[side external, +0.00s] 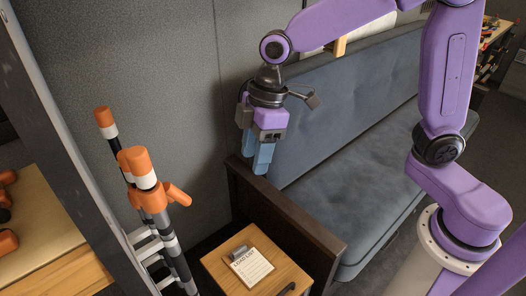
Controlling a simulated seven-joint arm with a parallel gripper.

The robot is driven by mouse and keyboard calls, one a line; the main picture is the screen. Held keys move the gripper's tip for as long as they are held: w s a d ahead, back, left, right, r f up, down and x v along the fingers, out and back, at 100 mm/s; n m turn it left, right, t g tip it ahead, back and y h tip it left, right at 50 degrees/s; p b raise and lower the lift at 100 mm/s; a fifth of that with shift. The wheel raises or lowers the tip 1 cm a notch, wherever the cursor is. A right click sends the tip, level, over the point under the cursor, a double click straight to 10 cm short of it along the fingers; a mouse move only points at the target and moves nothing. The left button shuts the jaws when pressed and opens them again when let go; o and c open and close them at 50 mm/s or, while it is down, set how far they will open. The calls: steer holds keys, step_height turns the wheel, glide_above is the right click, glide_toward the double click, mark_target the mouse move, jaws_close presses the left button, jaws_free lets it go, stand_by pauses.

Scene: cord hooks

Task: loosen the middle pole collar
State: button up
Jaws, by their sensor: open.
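Several slim dark, grey and white poles stand at the left in the side external view. The nearest pole (146,182) has a thick orange cap with white and grey below it. An orange collar (158,198) with side levers sits around this pole under the cap. Another pole (109,130) with an orange top stands behind and to the left. I cannot tell which is the middle pole, and the other poles' collars are hidden or unclear. My gripper (259,158), with blue fingers pointing down, is open and empty, up and right of the poles, apart from them.
A grey-blue sofa (345,185) with a dark wooden end panel (290,225) is to the right. A dark upright post (62,130) and wooden shelf (40,240) bound the left.

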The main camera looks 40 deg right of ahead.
steer(key=shift+s+d, duration=0.4)
steer(key=shift+s, duration=0.25)
jaws_close()
steer(key=w+a+f+m+t+y, duration=0.15)
steer(key=w+f+m, duration=0.25)
steer(key=w, duration=0.8)
steer(key=w+a+f+m+y, duration=0.15)
steer(key=w+f+m, duration=0.25)
steer(key=w, duration=0.7)
steer(key=s+a+r+x, duration=0.1)
steer(key=a+x, duration=0.1)
steer(key=x, duration=1)
steer(key=shift+s+f, duration=0.2)
steer(key=shift+s, duration=0.4)
